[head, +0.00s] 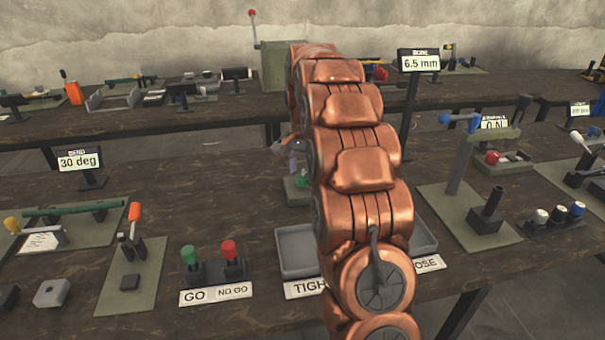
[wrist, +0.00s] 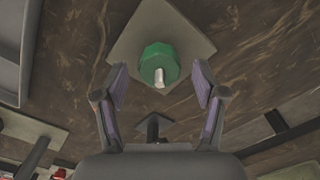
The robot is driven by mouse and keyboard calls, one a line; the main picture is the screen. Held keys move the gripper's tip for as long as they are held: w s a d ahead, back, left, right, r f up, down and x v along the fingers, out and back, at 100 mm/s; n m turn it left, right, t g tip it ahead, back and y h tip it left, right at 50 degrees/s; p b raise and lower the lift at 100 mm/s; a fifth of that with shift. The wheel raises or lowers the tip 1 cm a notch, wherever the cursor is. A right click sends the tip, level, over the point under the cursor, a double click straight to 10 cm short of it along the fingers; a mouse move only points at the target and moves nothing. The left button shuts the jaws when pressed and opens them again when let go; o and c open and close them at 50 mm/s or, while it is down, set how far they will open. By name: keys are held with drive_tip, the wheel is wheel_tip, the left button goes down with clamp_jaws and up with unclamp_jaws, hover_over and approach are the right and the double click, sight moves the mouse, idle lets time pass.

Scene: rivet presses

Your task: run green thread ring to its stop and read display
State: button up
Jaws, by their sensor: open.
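The green ring (wrist: 158,62) sits on a grey square base plate (wrist: 190,22) in the wrist view, with a pale metal tip at its centre. In the head view a sliver of green (head: 302,181) shows beside my arm, above a grey base. My gripper (wrist: 160,88) is open, its two fingers on either side of the ring's near side, with gaps and no contact visible. In the head view my gripper (head: 291,144) is mostly hidden by my arm. Displays in the head view read BORE 6.5 mm (head: 418,62), 30 deg (head: 78,160) and 0 N (head: 494,124); I cannot tell which belongs to the ring.
A green GO gauge (head: 190,256) and a red NO GO gauge (head: 229,258) stand in front. Grey trays (head: 296,251) labelled tight and loose flank my arm. A lever press (head: 457,165) stands at right. A dark stand (wrist: 153,127) shows between my fingers in the wrist view.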

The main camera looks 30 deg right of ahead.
sight(303, 175)
wheel_tip(303, 175, up, 11)
idle(0.7)
idle(1.1)
